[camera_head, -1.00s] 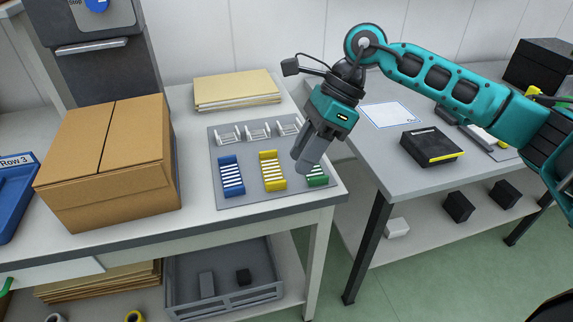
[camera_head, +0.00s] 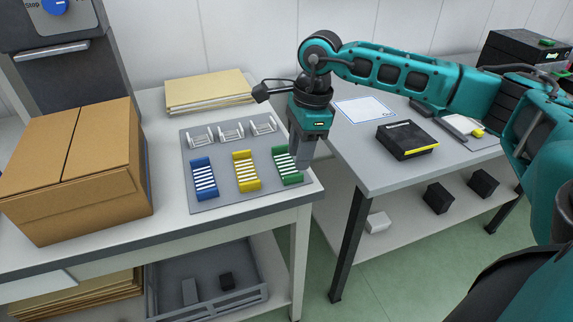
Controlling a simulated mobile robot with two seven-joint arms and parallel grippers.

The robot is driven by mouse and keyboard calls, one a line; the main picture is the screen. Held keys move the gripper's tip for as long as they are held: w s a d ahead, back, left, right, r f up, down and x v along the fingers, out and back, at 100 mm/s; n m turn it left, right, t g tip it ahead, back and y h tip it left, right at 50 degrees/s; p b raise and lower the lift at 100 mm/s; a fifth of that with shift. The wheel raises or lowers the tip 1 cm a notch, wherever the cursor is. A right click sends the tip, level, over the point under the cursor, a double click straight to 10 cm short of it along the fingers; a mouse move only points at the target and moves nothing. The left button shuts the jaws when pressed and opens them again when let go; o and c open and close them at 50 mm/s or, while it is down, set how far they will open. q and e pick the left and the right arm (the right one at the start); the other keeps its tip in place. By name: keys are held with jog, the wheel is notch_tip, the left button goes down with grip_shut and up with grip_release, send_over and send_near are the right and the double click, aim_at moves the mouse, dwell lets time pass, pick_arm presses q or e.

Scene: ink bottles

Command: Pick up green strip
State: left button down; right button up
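The green strip (camera_head: 285,169) is a small green holder with white slats. It lies on a grey mat (camera_head: 235,199) at the right end of a row, beside a yellow strip (camera_head: 245,171) and a blue strip (camera_head: 204,179). My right gripper (camera_head: 303,166) points down at the right edge of the green strip and covers a little of it. I cannot tell whether it touches the strip or whether its fingers are apart. My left gripper is not in view.
White racks (camera_head: 231,131) stand behind the strips. A cardboard box (camera_head: 75,170) is at the left, with tan folders (camera_head: 209,90) at the back. A second table at the right holds a black case (camera_head: 407,140) and a white sheet (camera_head: 364,111).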

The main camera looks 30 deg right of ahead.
aim_at(294, 175)
jog(key=f, duration=0.2)
jog(key=a+f, duration=0.1)
jog(key=f, duration=0.1)
jog(key=shift+f, duration=0.3)
grip_shut()
